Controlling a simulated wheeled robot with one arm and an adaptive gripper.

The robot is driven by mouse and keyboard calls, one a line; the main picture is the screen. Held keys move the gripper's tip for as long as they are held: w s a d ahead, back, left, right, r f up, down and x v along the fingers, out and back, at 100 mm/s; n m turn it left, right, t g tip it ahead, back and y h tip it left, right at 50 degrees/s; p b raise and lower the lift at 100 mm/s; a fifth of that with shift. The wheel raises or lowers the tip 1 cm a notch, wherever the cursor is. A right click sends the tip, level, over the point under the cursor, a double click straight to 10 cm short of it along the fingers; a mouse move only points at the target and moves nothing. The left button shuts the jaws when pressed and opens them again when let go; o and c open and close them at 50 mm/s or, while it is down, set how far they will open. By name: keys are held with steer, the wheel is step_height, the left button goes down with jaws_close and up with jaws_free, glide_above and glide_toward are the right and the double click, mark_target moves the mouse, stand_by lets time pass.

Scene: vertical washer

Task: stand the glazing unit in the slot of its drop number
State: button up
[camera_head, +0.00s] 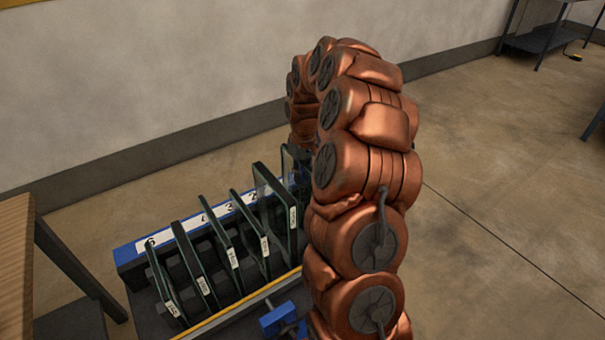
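A rack (127,254) with a blue back rail and a white number strip stands at lower left. Several dark-edged glass panes (224,250) stand in it, leaning slightly, each with a small white label whose print I cannot read. Some strip numbers show, such as a 2 and a 3; others are blurred or covered. One pane (289,168) at the far right end is partly hidden by my arm. My copper arm arches over and comes down behind itself near that end. My gripper is mostly hidden there, so I cannot see its fingers or whether it holds a pane.
A yellow-edged bar (240,306) runs along the rack's front, with a blue clamp-like part (278,320) near it. A wooden table (15,265) stands at the left edge. A wall (150,90) is behind. The concrete floor (500,220) at right is clear.

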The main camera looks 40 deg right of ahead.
steer(key=o, duration=0.6)
steer(key=shift+c, duration=0.2)
step_height(320, 180, up, 12)
steer(key=shift+d+f, duration=0.15)
steer(key=shift+r, duration=0.2)
